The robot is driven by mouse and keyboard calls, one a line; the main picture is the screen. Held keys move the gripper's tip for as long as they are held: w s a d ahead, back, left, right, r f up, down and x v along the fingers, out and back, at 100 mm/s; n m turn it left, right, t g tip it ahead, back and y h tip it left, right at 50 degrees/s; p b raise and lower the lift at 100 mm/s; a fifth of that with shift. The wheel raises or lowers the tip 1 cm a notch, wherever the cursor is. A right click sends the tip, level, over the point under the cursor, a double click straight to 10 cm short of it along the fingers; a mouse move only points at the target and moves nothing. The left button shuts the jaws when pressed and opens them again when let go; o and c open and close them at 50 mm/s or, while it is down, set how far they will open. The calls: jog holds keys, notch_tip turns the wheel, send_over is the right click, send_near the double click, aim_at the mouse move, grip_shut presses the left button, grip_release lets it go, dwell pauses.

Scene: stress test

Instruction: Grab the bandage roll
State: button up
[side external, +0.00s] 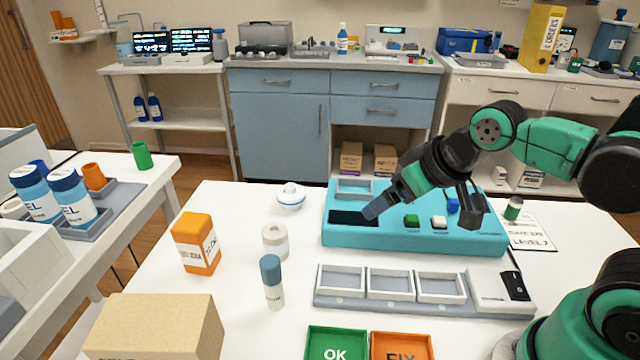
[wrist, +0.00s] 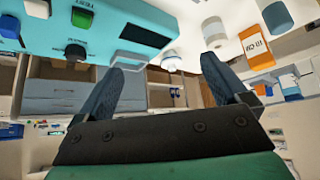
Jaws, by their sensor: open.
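The bandage roll (side external: 275,241) is an off-white cylinder standing upright on the white table, left of the teal test panel (side external: 415,240). In the wrist view, the roll (wrist: 214,32) shows near the top, just beyond the right fingertip. My gripper (side external: 374,208) is over the left part of the panel, to the right of the roll and apart from it. In the wrist view, my gripper (wrist: 168,60) has its two blue-grey fingers spread with nothing between them.
A blue-capped bottle (side external: 272,282) stands just in front of the roll. An orange box (side external: 196,243) is to its left, and a white lidded dish (side external: 291,197) is behind it. A grey tray (side external: 340,303) and green and orange bins lie nearer the front.

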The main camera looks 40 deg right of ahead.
jog(key=m+g+y, duration=0.3)
jog(key=m+y, duration=0.6)
jog(key=m, duration=0.7)
send_near(264, 238)
jog(key=w, duration=0.1)
jog(key=f+m+y, duration=0.1)
jog(key=w+a+f+m+y, duration=0.1)
jog(key=f+m, duration=0.1)
jog(key=f, duration=0.1)
jog(key=shift+w+a+m+y, duration=0.2)
jog(key=shift+a+m+y, duration=0.05)
jog(key=shift+m+y, duration=0.15)
jog(key=shift+a+f+m+y, duration=0.1)
jog(key=shift+f+m+y, duration=0.3)
jog(key=shift+f+m, duration=0.1)
jog(key=shift+x, duration=2.85)
jog(key=shift+s, duration=0.1)
jog(key=c, duration=1.3)
jog(key=shift+c, duration=0.2)
